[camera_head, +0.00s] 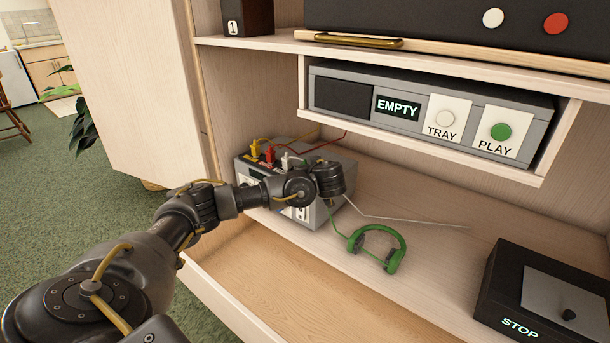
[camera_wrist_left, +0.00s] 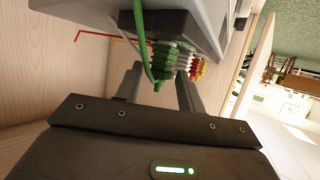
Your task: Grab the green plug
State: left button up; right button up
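The green plug (camera_wrist_left: 163,62) sits in the face of a grey box (camera_wrist_left: 205,12), with a green cable rising beside it in the left wrist view. My left gripper (camera_wrist_left: 160,84) is open, its two fingers on either side of the plug's near end; a gap shows on the left, and contact on the right is unclear. In the head view my left gripper (camera_head: 338,172) is at the right part of the grey box (camera_head: 332,211) and hides the green plug. Green headphones (camera_head: 401,247) lie on the shelf, with a green cable running up toward the box.
Yellow (camera_head: 254,148), red (camera_head: 270,153) and white (camera_head: 285,161) plugs stand in the same row on the box. A player marked EMPTY (camera_head: 398,108) sits above. A black STOP box (camera_head: 500,300) is at lower right.

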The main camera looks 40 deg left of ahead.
pick_arm(q)
jog(key=x, duration=0.5)
jog(key=shift+s+f, duration=0.1)
jog(key=shift+c, duration=0.2)
jog(key=c, duration=0.7)
